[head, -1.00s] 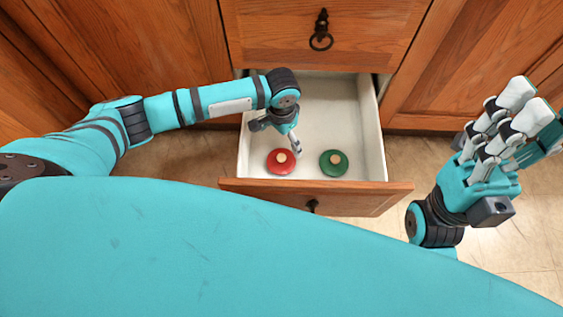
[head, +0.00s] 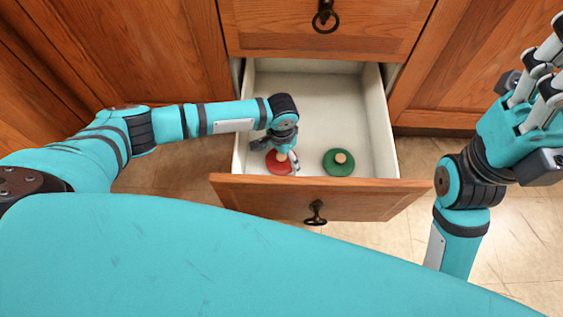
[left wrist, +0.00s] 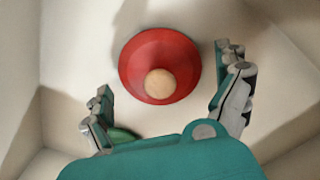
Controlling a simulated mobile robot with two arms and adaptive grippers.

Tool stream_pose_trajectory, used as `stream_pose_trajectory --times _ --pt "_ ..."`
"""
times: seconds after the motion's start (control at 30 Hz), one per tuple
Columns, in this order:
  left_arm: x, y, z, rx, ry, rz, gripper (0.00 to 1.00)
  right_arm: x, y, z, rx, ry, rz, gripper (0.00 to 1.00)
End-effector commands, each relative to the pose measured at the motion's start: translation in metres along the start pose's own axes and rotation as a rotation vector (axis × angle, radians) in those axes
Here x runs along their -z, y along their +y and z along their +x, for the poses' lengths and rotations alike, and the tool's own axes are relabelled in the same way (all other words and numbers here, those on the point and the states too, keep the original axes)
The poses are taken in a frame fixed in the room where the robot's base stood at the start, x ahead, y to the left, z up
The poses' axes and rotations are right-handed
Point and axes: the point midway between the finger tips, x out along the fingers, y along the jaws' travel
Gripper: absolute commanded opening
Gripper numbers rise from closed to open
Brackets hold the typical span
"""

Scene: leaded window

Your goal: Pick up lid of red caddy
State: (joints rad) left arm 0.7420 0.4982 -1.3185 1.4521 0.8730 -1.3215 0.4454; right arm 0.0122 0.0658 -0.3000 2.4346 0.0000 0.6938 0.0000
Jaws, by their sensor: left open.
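The red lid (head: 279,163) with its pale round knob (head: 281,157) is in the open drawer, at the front left. In the left wrist view the lid (left wrist: 160,66) lies with its knob up, and any caddy body under it is hidden. My left gripper (head: 283,157) is open right over the lid and partly covers it. In the left wrist view my left gripper (left wrist: 167,72) has its fingers spread on either side of the lid, with no contact visible. My right gripper (head: 541,82) is raised at the right, away from the drawer, partly cut off by the frame.
A green lid (head: 338,165) with a pale knob sits to the right of the red one. The drawer (head: 320,100) is otherwise bare. Its wooden front (head: 375,196) has a dark ring pull. Wooden cabinets (head: 140,50) stand around it.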

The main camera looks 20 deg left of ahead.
Motion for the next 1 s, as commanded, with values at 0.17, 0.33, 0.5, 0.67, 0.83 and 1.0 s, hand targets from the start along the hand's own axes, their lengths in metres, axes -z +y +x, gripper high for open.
stream_pose_trajectory --times 0.17,0.33,0.5,0.67,0.83,1.0 --pt "0.0004 0.0002 0.0009 0.000 0.001 0.000 1.00 0.0000 -0.0001 0.0015 0.001 0.003 0.000 0.40" --pt "0.0004 0.0002 0.0008 0.000 0.001 0.001 0.88 0.0000 -0.0001 0.0014 0.001 0.002 0.000 0.40" --pt "0.0003 0.0003 0.0008 0.000 0.001 0.001 0.66 0.0000 -0.0002 0.0013 0.001 0.002 0.000 0.40" --pt "0.0002 0.0003 0.0009 0.000 0.001 0.001 0.45 0.0000 -0.0002 0.0012 0.002 0.002 0.000 0.40" --pt "0.0002 0.0003 0.0011 0.000 0.001 0.001 0.41 0.0000 -0.0003 0.0011 0.001 0.002 0.000 0.40" --pt "0.0000 0.0003 -0.0001 0.000 0.001 0.001 0.41 0.0002 -0.0002 0.0021 0.001 0.002 0.000 0.40"
